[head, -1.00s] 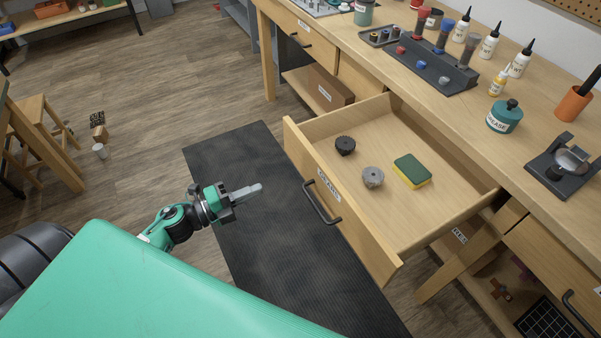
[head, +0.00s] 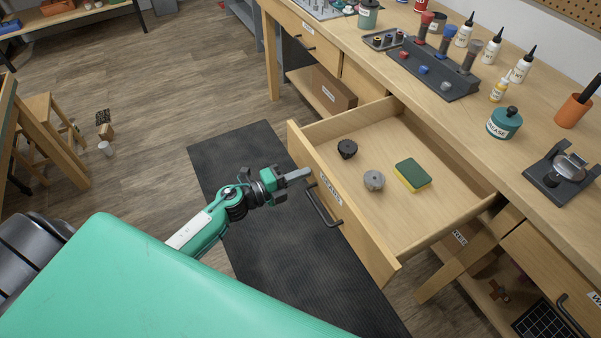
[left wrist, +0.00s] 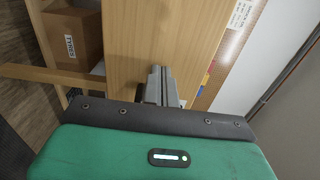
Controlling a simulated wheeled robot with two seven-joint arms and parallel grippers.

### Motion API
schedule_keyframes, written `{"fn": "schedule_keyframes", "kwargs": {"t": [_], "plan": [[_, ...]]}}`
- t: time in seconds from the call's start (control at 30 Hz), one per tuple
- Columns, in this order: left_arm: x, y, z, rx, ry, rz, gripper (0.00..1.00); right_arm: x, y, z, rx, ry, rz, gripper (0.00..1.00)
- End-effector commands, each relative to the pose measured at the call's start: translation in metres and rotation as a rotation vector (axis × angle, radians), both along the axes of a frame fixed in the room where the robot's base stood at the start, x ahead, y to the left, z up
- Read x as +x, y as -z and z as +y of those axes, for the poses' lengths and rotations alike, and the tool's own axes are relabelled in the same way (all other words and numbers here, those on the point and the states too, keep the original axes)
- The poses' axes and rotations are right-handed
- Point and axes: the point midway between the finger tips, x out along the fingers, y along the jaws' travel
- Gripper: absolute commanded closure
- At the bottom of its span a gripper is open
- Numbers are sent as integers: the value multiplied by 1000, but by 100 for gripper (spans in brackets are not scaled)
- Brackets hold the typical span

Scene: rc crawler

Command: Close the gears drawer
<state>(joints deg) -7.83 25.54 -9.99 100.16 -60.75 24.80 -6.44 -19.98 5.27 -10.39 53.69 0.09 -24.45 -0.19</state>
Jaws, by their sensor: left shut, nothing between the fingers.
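The gears drawer (head: 338,212) stands pulled well out of the workbench, its labelled front facing me with a dark bar handle (head: 322,206). Inside lie a black gear (head: 347,148), a grey gear (head: 374,181) and a green and yellow sponge (head: 412,174). My left gripper (head: 304,173) is shut and empty, its fingertips close to the drawer front, left of the label and above the handle. I cannot tell whether it touches. In the left wrist view the gripper fingers (left wrist: 160,84) point at a wooden surface. My right gripper is not in view.
The workbench top (head: 465,125) holds a dark rack (head: 433,70), several bottles and a teal grease pot (head: 504,123). A cardboard box (head: 333,91) sits on the lower shelf. A black mat (head: 262,240) covers the floor before the drawer. A wooden stool (head: 45,135) stands far left.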

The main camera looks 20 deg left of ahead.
Motion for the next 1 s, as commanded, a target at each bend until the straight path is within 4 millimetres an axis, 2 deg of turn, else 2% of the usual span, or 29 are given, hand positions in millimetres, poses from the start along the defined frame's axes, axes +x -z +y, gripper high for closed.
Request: {"fn": "schedule_keyframes", "kwargs": {"t": [0.37, 0.57, 0.77, 1.0], "plan": [[1, 0, -1, 0, 0, 0, 100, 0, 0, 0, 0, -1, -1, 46], [13, -1, -9, -1, 0, -2, 100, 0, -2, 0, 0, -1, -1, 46], [43, -3, -33, -2, 0, -4, 100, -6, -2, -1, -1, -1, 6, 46], [95, -2, -73, -1, 1, -4, 100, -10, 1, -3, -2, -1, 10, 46]]}}
